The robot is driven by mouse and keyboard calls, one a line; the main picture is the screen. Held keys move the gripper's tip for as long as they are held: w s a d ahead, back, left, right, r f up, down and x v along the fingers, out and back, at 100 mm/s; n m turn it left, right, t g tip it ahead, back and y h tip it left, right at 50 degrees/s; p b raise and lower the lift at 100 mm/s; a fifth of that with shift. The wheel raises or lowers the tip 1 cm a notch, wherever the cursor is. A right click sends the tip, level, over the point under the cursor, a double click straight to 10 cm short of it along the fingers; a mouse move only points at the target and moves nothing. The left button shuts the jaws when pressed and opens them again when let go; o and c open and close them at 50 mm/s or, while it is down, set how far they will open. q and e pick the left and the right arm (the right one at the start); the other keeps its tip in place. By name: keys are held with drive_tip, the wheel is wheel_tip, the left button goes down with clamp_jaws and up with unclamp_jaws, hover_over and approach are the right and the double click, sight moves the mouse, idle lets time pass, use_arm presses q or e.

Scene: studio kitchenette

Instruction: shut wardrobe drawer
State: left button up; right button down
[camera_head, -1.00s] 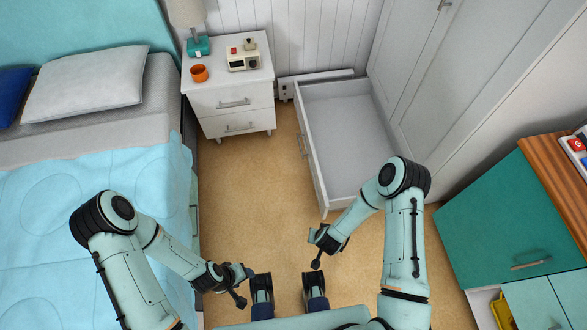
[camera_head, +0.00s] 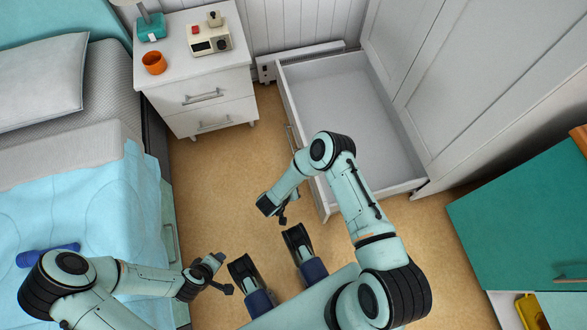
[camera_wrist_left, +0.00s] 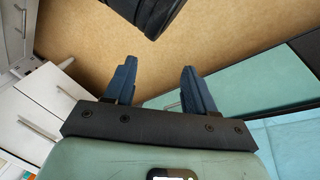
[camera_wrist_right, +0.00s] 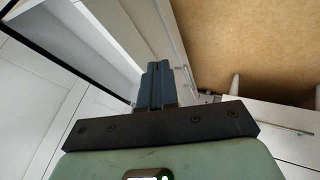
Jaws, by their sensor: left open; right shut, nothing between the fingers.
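The wardrobe drawer (camera_head: 345,112) is pulled well out from the white wardrobe (camera_head: 455,85) and looks empty. Its front panel, with a bar handle (camera_head: 291,139), faces left. My right forearm crosses over the drawer's near end and hides part of it. My right gripper (camera_head: 277,212) is shut and empty, left of the near end of the drawer front, apart from it. The shut fingers show in the right wrist view (camera_wrist_right: 157,68), with pale drawer panels beyond. My left gripper (camera_head: 220,272) is open and empty near the bed; its spread fingers show in the left wrist view (camera_wrist_left: 155,75).
The bed (camera_head: 80,190) stands at the left. A teal cabinet (camera_head: 525,215) stands at the right. Bare floor (camera_head: 215,180) lies between bed and drawer.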

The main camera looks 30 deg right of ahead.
wheel_tip(320, 180, down, 4)
drive_tip(key=d+b, duration=0.1)
drive_tip(key=d, duration=0.1)
use_arm(q)
drive_tip(key=shift+g, duration=0.4)
drive_tip(key=shift+s+a+f+b, duration=0.3)
drive_tip(key=shift+s+f, duration=0.1)
drive_tip(key=shift+f, duration=0.4)
drive_tip(key=shift+s+a+f+b, duration=0.25)
drive_tip(key=shift+s+f, duration=0.1)
drive_tip(key=shift+f, duration=0.5)
drive_tip(key=shift+s+a+f+b, duration=0.2)
drive_tip(key=shift+s+f+b, duration=0.15)
drive_tip(key=shift+f, duration=0.45)
use_arm(e)
approach(313, 180)
drive_tip(key=shift+x, duration=2.25)
drive_tip(key=shift+d, duration=0.1)
